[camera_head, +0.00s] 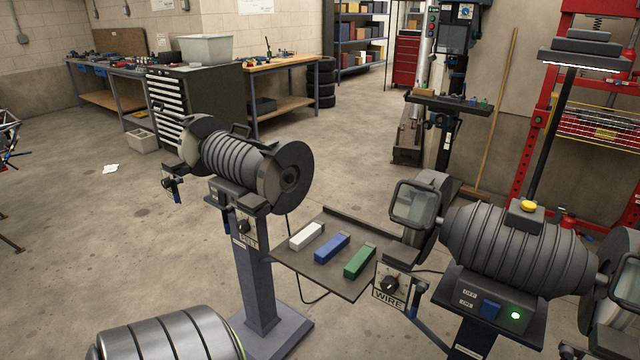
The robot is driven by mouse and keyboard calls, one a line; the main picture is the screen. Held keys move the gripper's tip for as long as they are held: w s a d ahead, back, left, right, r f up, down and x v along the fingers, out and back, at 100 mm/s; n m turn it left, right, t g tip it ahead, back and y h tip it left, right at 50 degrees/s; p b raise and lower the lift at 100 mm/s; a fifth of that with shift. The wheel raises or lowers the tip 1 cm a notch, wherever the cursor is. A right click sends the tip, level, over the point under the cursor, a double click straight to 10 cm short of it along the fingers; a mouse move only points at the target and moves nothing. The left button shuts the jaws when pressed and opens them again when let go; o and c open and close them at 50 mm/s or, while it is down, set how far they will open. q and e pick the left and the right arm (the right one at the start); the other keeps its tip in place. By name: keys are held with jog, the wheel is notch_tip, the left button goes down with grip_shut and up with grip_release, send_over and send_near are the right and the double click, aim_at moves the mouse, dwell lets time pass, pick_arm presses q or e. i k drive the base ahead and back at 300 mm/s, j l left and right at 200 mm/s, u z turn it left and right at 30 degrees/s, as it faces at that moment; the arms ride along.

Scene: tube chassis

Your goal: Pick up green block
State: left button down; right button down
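The green block (359,262) lies on a dark flat shelf (345,286) between two bench grinders. It is the rightmost of three blocks in a slanting row and the closest to the WIRE label. The blue block (332,248) lies just left of it, with a gap between them. The white block (306,236) lies further left. Neither of my grippers is in view, and nothing touches the green block.
The right grinder (520,248), with its WIRE switch box (391,286) and clear guard (416,203), stands close right of the shelf. The left grinder (236,158) stands on a pedestal (257,275) to the left. A ribbed grey cylinder (170,338) fills the bottom left. Open floor lies behind.

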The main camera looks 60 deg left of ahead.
aim_at(353, 268)
jog(key=u, duration=1.5)
jog(key=j, duration=0.1)
